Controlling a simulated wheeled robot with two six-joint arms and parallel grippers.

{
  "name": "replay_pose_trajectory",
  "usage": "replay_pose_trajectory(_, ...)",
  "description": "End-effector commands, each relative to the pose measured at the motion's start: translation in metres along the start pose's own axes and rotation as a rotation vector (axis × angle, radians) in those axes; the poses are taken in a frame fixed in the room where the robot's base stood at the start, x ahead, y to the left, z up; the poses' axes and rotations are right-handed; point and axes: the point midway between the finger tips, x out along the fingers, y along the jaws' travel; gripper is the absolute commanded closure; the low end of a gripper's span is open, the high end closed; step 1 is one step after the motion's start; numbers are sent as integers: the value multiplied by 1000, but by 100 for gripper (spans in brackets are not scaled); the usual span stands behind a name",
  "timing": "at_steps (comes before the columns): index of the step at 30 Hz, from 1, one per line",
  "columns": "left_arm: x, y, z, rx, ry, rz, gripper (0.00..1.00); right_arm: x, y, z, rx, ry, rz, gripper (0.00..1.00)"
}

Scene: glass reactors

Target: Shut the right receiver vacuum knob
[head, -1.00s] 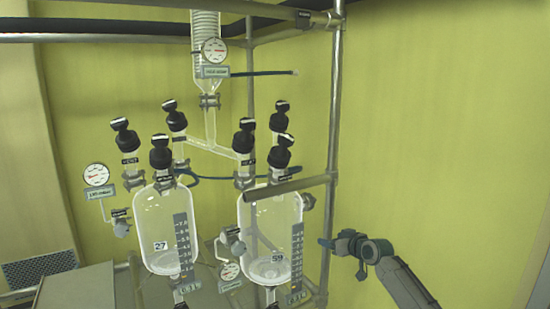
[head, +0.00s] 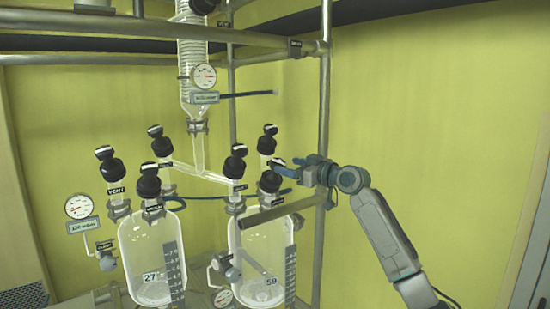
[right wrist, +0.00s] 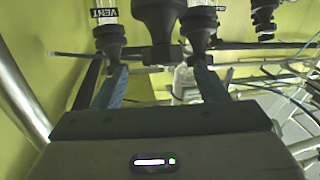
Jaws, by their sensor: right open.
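The right receiver (head: 263,250) is a clear glass vessel marked 59, with several black knobs on its top necks. Its front knob (head: 271,181), left knob (head: 234,166) and back knob (head: 267,143) stand close together. Which one is the vacuum knob I cannot read. My right gripper (head: 283,167) is open beside the front and back knobs, coming from the right. In the right wrist view my right gripper (right wrist: 160,70) has its blue fingers apart, with a large black knob (right wrist: 158,25) ahead between them, apparently not gripped. A VENT label shows upside down there. My left gripper is out of view.
A horizontal metal bar (head: 276,212) crosses in front of the right receiver's neck, just below my gripper. A vertical rack post (head: 325,110) stands close to my right arm. The left receiver (head: 150,250), marked 27, stands to the left. The right side is clear.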

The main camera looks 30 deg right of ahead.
Motion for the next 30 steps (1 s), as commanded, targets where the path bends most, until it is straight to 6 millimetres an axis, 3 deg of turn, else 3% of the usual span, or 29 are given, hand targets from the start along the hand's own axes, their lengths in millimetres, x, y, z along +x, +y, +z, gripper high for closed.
replay_pose_trajectory(3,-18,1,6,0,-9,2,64,23,0,-6,6,1,-2,33)
replay_pose_trajectory(9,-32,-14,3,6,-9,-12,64,51,0,-3,4,-1,-1,33)
replay_pose_trajectory(15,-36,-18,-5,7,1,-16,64,62,-1,0,0,-1,-1,33)
replay_pose_trajectory(23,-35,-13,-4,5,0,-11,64,63,-1,1,-1,-1,0,33)
replay_pose_trajectory(30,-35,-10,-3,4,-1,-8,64,63,0,1,0,-2,0,78)
